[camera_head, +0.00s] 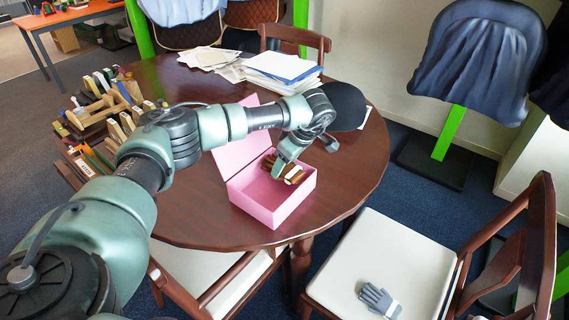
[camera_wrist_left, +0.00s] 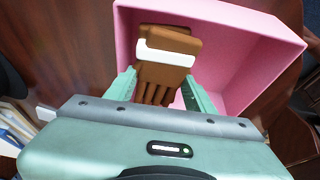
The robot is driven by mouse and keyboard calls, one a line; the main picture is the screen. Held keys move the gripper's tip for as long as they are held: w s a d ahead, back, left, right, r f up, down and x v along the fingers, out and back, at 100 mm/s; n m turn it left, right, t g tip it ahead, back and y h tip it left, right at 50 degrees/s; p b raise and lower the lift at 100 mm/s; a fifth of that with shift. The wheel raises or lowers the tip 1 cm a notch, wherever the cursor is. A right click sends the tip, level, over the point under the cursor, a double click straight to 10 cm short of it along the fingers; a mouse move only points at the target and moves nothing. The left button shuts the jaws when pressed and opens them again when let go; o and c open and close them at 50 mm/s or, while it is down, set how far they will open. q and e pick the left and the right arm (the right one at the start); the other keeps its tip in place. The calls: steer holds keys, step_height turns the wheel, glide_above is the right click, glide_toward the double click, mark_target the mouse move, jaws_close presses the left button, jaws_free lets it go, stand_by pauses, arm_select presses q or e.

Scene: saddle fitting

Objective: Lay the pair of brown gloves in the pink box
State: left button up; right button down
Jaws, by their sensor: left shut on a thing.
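The pink box (camera_head: 268,211) stands on the round brown table with its lid (camera_head: 240,140) raised at the back left. The brown gloves (camera_head: 291,173) are bundled together with a white band around them. In the left wrist view the gloves (camera_wrist_left: 166,65) lie between the two fingers of my left gripper (camera_wrist_left: 160,92). My left gripper (camera_head: 280,168) is shut on them and holds them at the box opening, toward its far side. I cannot tell whether they touch the box floor. My right gripper is not in view.
A stack of papers (camera_head: 283,68) and a dark rounded object (camera_head: 344,106) are behind the box. Wooden racks (camera_head: 103,107) fill the table's left side. A grey glove (camera_head: 379,299) lies on the white chair seat (camera_head: 385,258). The table right of the box is clear.

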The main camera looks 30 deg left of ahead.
arm_select(q)
steer(key=o, duration=1.5)
steer(key=shift+r, duration=0.1)
steer(key=shift+c, duration=0.2)
steer(key=shift+o, duration=0.4)
steer(key=shift+o, duration=1.1)
steer(key=shift+r, duration=0.1)
steer(key=shift+w+r+p, duration=0.25)
steer(key=shift+r+p, duration=0.55)
steer(key=shift+r, duration=0.3)
steer(key=shift+s+d+r+p, duration=0.1)
steer(key=shift+r+p, duration=0.55)
steer(key=shift+r, duration=0.2)
steer(key=shift+r+p, duration=0.35)
steer(key=shift+r, duration=0.05)
steer(key=shift+s, duration=0.1)
